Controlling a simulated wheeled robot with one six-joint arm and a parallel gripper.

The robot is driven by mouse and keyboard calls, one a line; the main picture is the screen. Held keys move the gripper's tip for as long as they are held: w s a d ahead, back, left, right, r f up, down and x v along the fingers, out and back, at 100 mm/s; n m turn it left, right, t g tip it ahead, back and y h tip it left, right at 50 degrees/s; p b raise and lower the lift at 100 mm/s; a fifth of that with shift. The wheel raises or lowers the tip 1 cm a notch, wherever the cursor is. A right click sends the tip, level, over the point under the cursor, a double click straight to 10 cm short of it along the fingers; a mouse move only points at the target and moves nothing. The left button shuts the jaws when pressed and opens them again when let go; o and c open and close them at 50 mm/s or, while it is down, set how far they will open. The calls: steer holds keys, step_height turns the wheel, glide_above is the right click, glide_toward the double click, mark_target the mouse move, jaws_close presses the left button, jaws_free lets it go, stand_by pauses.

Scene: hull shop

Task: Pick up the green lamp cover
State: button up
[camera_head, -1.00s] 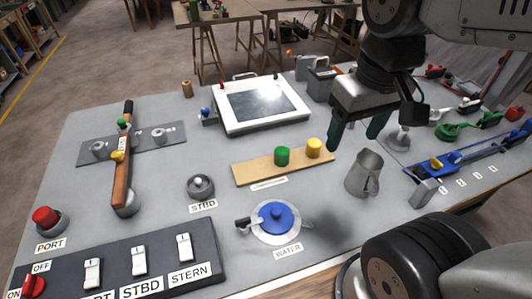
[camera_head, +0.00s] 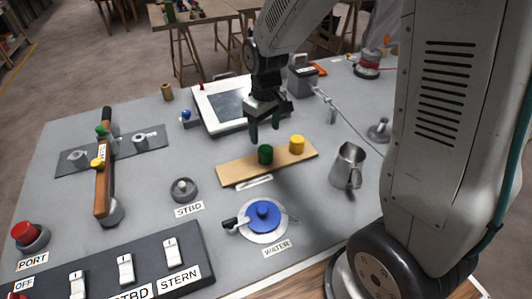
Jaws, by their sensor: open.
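The green lamp cover (camera_head: 265,155) is a small dark green cylinder standing upright on a light wooden strip (camera_head: 236,173). A yellow cover (camera_head: 297,144) stands on the same strip to its right. My gripper (camera_head: 264,132) is open and points down, with its dark green fingertips just above and behind the green cover in the picture. The fingers look empty. I cannot tell the exact height gap between the fingertips and the cover.
A metal jug (camera_head: 347,166) stands to the right of the strip. A white-framed panel (camera_head: 213,119) lies behind. In front are the STBD knob (camera_head: 183,190) and blue WATER valve (camera_head: 263,215). My arm hides the bench's right side.

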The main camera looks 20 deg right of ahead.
mark_target(265, 148)
steer(key=f, duration=0.8)
steer(key=shift+s+a, duration=0.15)
steer(key=shift+s, duration=0.1)
steer(key=c, duration=1.1)
